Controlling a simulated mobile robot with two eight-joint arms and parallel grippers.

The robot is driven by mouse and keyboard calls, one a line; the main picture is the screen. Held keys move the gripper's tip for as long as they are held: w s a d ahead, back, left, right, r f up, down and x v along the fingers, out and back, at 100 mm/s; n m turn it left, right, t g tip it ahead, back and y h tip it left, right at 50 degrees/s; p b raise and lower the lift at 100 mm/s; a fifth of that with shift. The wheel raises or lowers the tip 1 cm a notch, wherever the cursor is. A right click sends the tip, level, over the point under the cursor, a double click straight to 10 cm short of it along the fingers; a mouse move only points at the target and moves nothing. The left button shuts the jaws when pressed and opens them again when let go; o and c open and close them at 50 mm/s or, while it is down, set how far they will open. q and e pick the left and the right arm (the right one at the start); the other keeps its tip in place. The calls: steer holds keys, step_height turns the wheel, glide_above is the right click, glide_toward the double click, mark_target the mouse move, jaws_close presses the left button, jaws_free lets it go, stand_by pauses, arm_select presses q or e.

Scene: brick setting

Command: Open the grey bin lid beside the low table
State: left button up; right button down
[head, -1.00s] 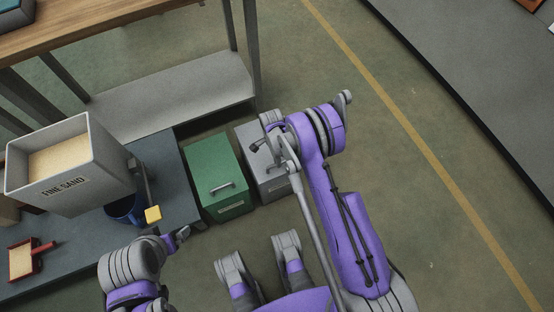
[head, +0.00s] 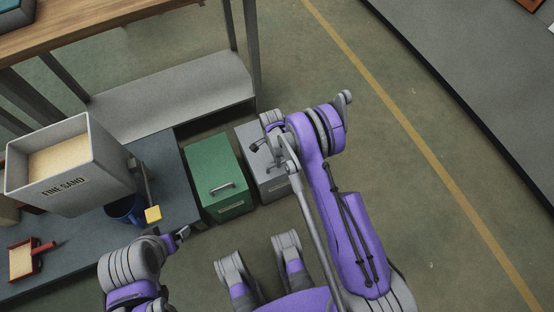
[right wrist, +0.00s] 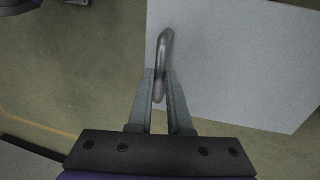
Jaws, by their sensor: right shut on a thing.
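The grey bin (head: 276,191) stands on the floor to the right of the green bin, beside the low table (head: 176,168). Its grey lid (right wrist: 235,60) lies down flat and looks closed. My right gripper (right wrist: 162,88) is shut on the lid's metal handle (right wrist: 165,48), with one finger on each side of it. In the head view my right gripper (head: 261,146) is over the lid, and my wrist hides part of the bin. My left gripper (head: 183,233) is near the low table's front edge, away from the bin; its finger opening is unclear.
The green bin (head: 216,170) stands close beside the grey one, its lid down. Open floor lies to the right, up to the yellow line (head: 415,135).

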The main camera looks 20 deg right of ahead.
steer(key=shift+r, duration=0.1)
steer(key=w+r+p, duration=0.1)
steer(key=w+r, duration=0.8)
steer(key=r, duration=0.4)
steer(key=shift+a+r, duration=0.25)
steer(key=shift+r, duration=0.15)
steer(key=shift+w, duration=0.15)
steer(key=c, duration=0.8)
jaws_free()
steer(key=shift+w+f, duration=0.2)
steer(key=shift+w, duration=0.05)
steer(key=shift+c, duration=0.2)
steer(key=shift+s+r, duration=0.15)
step_height(320, 180, up, 10)
steer(key=w+p, duration=0.2)
steer(key=shift+r, duration=0.25)
